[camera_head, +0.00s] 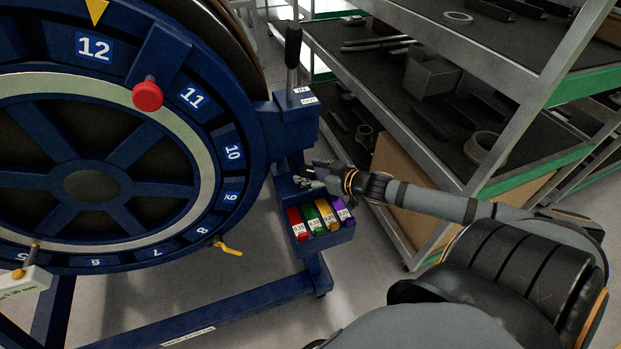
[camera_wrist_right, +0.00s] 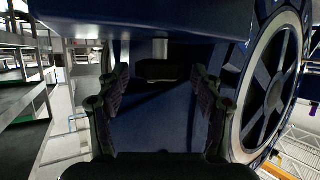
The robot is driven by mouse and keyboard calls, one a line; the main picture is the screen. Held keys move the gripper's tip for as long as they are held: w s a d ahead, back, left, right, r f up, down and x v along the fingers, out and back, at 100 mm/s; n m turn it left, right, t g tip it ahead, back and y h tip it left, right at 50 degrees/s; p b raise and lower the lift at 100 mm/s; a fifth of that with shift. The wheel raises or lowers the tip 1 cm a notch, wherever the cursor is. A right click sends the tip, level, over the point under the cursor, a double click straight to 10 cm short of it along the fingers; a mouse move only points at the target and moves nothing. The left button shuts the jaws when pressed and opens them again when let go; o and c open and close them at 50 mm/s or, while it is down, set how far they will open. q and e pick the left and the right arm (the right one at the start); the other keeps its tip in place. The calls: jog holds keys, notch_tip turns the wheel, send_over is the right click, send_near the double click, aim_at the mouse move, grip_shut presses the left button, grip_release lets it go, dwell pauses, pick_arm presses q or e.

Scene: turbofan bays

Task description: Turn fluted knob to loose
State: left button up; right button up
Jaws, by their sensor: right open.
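My right gripper (camera_head: 311,178) reaches in from the right, just above the drawer of coloured blocks and below the blue box of the turbofan stand (camera_head: 290,125). In the right wrist view its two fingers (camera_wrist_right: 160,80) are spread wide with nothing between them. A dark knob-like piece (camera_wrist_right: 160,70) under a short pale shaft shows beyond the fingertips, below a blue overhang. It is in shadow, so I cannot make out flutes or its setting. In the head view the gripper and box hide this piece. My left gripper is not in view.
The numbered blue wheel (camera_head: 95,47) with a red knob (camera_head: 147,96) stands left of the gripper. A black-handled lever (camera_head: 293,45) rises from the box. The drawer (camera_head: 327,243) holds coloured blocks. Metal shelving (camera_head: 450,50) stands close on the right.

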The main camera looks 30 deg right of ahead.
jog(key=c, duration=1.1)
jog(key=shift+d+f+n+g+y+b, duration=0.15)
jog(key=shift+n+g+y+b, duration=0.1)
jog(key=shift+n+y+b, duration=0.3)
jog(key=shift+d+f+n+g+y+b, duration=0.1)
jog(key=shift+n+g+y+b, duration=0.15)
jog(key=shift+n+y+b, duration=0.25)
jog(key=shift+c, duration=0.3)
jog(key=shift+n+g+y+b, duration=0.4)
jog(key=shift+n+y+b, duration=0.35)
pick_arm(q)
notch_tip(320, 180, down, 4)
pick_arm(e)
jog(key=shift+w+n, duration=0.1)
jog(key=shift+n, duration=0.2)
jog(key=n+g+y+b, duration=0.3)
jog(key=b, duration=0.2)
jog(key=shift+w+d, duration=0.1)
jog(key=n+g+y+b, duration=0.1)
jog(key=b, duration=0.1)
jog(key=shift+r+b, duration=0.1)
jog(key=shift+b, duration=0.25)
jog(key=shift+r+n, duration=0.1)
jog(key=shift+n, duration=0.2)
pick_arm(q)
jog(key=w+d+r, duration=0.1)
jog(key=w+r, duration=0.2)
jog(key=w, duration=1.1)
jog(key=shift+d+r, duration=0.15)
